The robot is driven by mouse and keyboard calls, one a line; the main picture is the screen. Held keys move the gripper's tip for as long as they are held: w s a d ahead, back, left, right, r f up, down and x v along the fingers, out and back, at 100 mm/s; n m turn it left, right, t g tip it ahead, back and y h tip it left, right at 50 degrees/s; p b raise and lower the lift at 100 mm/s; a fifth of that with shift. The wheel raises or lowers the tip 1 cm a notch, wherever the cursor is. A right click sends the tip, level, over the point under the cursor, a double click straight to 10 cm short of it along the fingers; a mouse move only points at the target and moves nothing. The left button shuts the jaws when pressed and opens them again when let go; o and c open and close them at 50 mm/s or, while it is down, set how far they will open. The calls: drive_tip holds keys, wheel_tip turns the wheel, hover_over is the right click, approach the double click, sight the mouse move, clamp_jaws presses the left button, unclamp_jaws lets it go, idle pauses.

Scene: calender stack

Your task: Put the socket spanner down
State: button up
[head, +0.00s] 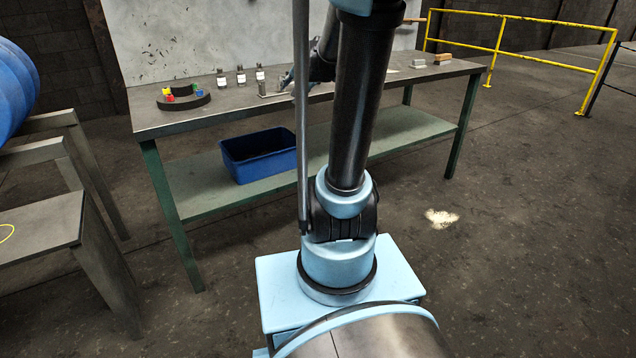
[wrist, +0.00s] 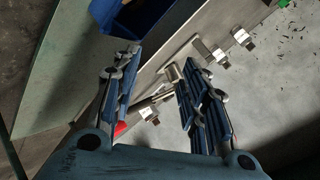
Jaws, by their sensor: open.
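My gripper (wrist: 158,75) is open, its two blue-grey fingers spread apart over the workbench. In the head view my gripper (head: 318,68) is largely behind my arm. A slim metal piece (wrist: 162,98), perhaps the socket spanner, shows between the fingers in the wrist view. I cannot tell whether it touches them. A small grey metal holder (wrist: 173,73) stands beside it, near the right finger; it also shows in the head view (head: 263,88). The grey workbench (head: 240,102) lies below my gripper.
Small labelled bottles (head: 240,75) stand left of my gripper. Further left is a dark ring (head: 183,102) with coloured pieces. A blue bin (head: 258,158) sits on the lower shelf. Small blocks (head: 443,59) lie at the right end. A board (head: 190,40) rises behind.

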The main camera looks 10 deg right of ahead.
drive_tip(key=s+f+n+g+h, duration=0.1)
drive_tip(key=s+f, duration=0.4)
drive_tip(key=s, duration=0.6)
drive_tip(key=s+f+n+g+h, duration=0.1)
drive_tip(key=s+f+n+g, duration=0.3)
drive_tip(key=s, duration=0.8)
drive_tip(key=s+f+n+g, duration=0.3)
drive_tip(key=s+f, duration=0.4)
drive_tip(key=s, duration=0.4)
drive_tip(key=shift+s+d+f+n+h, duration=0.15)
drive_tip(key=shift+s+f+n+h, duration=0.25)
drive_tip(key=shift+n, duration=0.1)
drive_tip(key=shift+w, duration=0.1)
drive_tip(key=shift+w+f, duration=0.15)
drive_tip(key=shift+w, duration=0.3)
drive_tip(key=shift+s, duration=0.1)
drive_tip(key=shift+c, duration=0.8)
